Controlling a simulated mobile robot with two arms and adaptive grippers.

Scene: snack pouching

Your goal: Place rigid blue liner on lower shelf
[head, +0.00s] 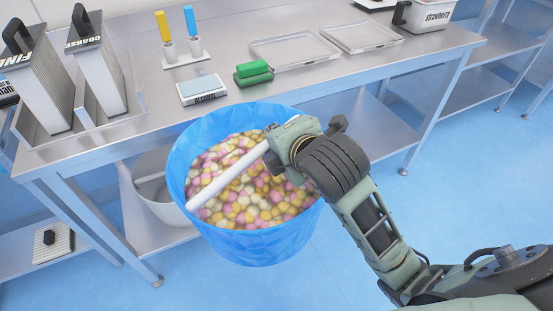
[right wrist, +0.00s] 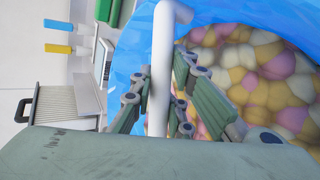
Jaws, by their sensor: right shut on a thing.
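The rigid blue liner (head: 255,242) is a round, open-topped tub in front of the steel table, filled with pink, yellow and white rounded pieces (head: 255,190). A white bar handle (head: 232,174) crosses its mouth. My right gripper (head: 285,145) is shut on this bar at the liner's far right side; the right wrist view shows the bar (right wrist: 160,85) between the fingers and the blue wall (right wrist: 225,12) behind. The lower shelf (head: 135,218) runs under the table, partly hidden by the liner. My left gripper is out of view.
A white bucket (head: 160,205) stands on the lower shelf, left of the liner. The tabletop (head: 150,75) holds labelled sieve boxes (head: 100,75), a green block (head: 252,73), a small scale (head: 202,89) and flat trays (head: 295,50). A table leg (head: 130,255) stands left of the liner.

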